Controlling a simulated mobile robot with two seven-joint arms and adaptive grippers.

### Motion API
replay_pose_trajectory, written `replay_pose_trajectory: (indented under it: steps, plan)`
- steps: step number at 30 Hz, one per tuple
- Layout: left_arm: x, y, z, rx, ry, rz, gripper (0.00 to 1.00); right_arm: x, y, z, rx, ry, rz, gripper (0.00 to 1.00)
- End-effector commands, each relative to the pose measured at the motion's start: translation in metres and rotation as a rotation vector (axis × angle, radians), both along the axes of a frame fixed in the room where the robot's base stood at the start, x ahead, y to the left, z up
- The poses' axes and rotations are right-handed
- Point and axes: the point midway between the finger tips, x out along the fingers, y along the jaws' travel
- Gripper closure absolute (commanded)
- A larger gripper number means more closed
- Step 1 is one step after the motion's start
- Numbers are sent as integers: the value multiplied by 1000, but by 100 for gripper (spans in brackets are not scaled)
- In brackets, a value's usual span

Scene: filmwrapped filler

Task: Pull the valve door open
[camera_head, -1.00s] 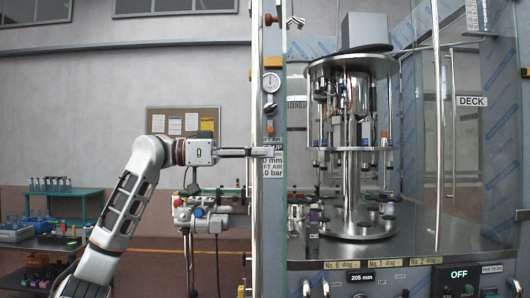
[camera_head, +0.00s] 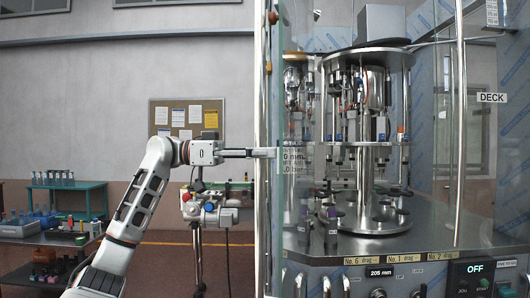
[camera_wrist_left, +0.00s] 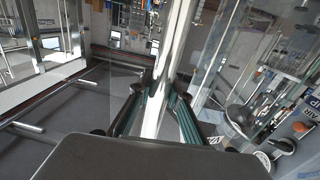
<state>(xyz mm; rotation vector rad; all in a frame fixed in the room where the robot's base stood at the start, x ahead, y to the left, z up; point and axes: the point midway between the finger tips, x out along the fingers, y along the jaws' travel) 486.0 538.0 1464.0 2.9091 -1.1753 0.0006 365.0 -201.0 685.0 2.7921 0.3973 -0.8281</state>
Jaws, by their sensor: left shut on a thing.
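The valve door is a clear glass panel with a metal edge (camera_head: 275,60) at the left front of the machine, seen at a steep angle in the head view. A long vertical metal bar handle (camera_head: 263,220) runs along it. My left gripper (camera_head: 268,153) comes in level from the left and is shut on this bar at mid-height. In the left wrist view the bar (camera_wrist_left: 172,50) passes between the two dark green fingers (camera_wrist_left: 158,95). The door's exact opening angle is hard to tell. My right gripper is not in view.
The machine's metal carousel (camera_head: 368,150) stands behind the glass, above a control panel with knobs (camera_head: 383,273). A mixer-like device (camera_head: 210,208) stands behind my left arm. A green table (camera_head: 68,188) with bottles is at the far left. Floor between the table and door looks open.

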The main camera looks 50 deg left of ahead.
Motion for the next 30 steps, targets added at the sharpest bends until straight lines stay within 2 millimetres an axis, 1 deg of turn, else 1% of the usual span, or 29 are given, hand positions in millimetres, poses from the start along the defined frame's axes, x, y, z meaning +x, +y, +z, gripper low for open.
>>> replay_pose_trajectory:
  steps: [1,15,16,17,18,30]
  plan:
    - [0,-3,-4,8,6,-11,100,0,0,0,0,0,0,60]
    - [0,-3,-5,9,6,-14,100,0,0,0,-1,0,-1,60]
    - [0,-3,-5,9,6,-14,77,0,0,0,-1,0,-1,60]
    - [0,-3,-4,9,6,-14,69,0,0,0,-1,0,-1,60]
    - [0,-3,-4,8,6,-13,64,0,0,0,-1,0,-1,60]
    - [-2,2,-1,3,1,-7,64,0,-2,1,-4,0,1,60]
